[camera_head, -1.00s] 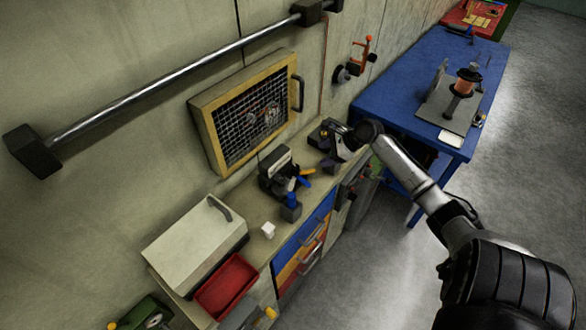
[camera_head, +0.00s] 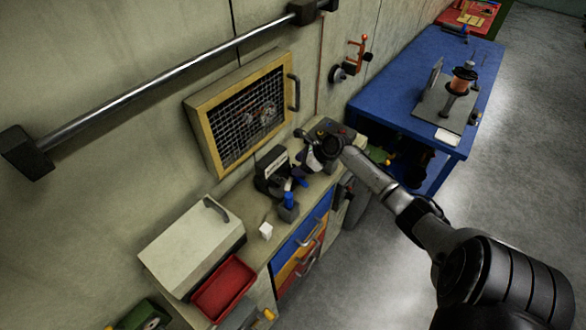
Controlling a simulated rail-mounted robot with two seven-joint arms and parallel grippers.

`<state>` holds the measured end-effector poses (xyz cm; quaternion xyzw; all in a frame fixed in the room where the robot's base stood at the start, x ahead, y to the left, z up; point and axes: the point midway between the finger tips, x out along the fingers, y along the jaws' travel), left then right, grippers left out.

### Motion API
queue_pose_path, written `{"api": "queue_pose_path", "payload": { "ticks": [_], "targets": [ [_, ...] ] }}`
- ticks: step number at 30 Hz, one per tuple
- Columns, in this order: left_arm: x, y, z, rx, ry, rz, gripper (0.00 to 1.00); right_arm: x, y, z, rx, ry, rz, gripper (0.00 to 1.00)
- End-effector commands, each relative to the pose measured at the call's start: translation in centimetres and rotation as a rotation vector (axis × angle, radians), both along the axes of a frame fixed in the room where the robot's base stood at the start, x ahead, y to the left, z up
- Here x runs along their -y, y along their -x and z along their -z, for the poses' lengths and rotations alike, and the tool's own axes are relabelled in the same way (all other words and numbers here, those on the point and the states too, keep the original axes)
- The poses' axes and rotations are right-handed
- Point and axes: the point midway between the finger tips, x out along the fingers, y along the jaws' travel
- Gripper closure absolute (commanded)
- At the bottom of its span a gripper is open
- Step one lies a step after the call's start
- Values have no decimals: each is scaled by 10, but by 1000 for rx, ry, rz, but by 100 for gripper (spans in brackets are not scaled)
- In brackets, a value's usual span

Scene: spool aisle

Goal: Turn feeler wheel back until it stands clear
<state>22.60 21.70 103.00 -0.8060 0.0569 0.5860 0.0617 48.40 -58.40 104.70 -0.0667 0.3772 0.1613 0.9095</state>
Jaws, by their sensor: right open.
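My right gripper (camera_head: 306,152) is open over the counter, just right of a black device (camera_head: 274,171) with a white label. A blue part (camera_head: 289,198) stands at the front of that device. I see nothing between the fingers, but they are small and partly hidden by my wrist. No feeler wheel can be picked out with certainty. A dark round disc (camera_head: 338,74) sits on the wall beside an orange bracket (camera_head: 357,52), apart from my gripper. My left gripper is not in view.
A yellow-framed mesh panel (camera_head: 194,112) hangs above the counter. A beige box (camera_head: 190,245), a red bin (camera_head: 224,289) and a small white block (camera_head: 266,231) are at left. A blue table (camera_head: 400,85) carries a copper-coloured spool (camera_head: 463,82). The floor at right is clear.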

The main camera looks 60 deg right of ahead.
Motion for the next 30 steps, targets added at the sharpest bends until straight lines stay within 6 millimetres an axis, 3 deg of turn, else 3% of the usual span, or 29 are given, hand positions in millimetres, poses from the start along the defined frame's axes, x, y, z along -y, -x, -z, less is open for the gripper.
{"api": "queue_pose_path", "payload": {
  "ticks": [7, 21, 30],
  "targets": [
    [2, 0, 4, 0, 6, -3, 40, -6, -18, 18, 1, -1, 1, 39],
    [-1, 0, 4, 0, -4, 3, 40, -8, -22, 24, 0, 1, 0, 39],
    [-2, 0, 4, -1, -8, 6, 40, -8, -22, 24, 0, 1, 0, 67]
  ]
}}
